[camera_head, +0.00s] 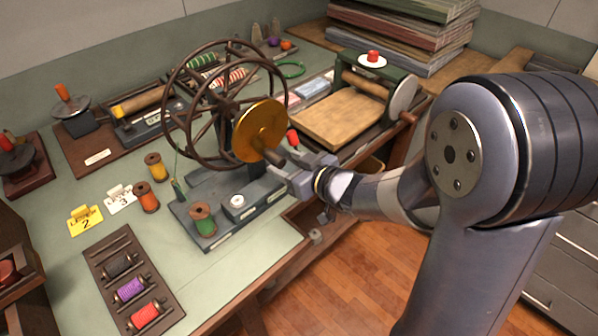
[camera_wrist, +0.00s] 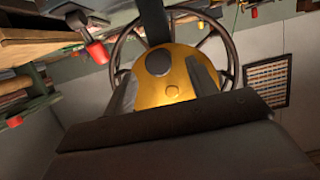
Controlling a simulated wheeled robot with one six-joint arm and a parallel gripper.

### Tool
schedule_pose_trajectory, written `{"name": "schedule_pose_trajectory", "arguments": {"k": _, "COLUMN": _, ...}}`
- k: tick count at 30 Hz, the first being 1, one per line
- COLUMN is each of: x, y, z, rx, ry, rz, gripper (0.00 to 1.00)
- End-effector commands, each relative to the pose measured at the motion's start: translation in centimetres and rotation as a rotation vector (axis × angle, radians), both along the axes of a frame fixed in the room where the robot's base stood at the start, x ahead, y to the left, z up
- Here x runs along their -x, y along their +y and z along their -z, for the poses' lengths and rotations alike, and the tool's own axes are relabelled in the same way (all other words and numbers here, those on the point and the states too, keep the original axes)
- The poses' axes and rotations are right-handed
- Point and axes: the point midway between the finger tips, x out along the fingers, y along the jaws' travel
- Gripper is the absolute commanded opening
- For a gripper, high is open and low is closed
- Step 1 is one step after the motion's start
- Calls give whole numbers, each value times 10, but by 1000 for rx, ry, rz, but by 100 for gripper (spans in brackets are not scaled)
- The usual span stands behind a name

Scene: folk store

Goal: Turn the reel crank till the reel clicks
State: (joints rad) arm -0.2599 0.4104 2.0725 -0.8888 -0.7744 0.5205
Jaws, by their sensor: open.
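The reel is a large brown spoked wheel (camera_head: 193,141) on a grey base (camera_head: 250,207), with a brass disc (camera_head: 260,131) on its near side. Whether the fingers touch the knob is not clear.
A green spool (camera_head: 202,219) and a white button (camera_head: 238,202) are on the reel base. A tray of thread spools (camera_head: 131,289) lies at the front left. Open floor is below.

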Motion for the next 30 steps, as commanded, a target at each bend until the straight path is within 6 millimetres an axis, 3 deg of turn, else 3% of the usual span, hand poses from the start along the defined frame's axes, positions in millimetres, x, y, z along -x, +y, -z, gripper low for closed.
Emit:
{"name": "schedule_pose_trajectory", "arguments": {"k": 10, "x": -26, "y": 32, "z": 15, "rx": 0, "ry": 1, "rz": -2, "gripper": 55}}
{"name": "schedule_pose_trajectory", "arguments": {"k": 23, "x": -29, "y": 34, "z": 13, "rx": 0, "ry": 0, "rz": 0, "gripper": 55}}
{"name": "schedule_pose_trajectory", "arguments": {"k": 30, "x": -29, "y": 33, "z": 13, "rx": 0, "ry": 0, "rz": 0, "gripper": 35}}
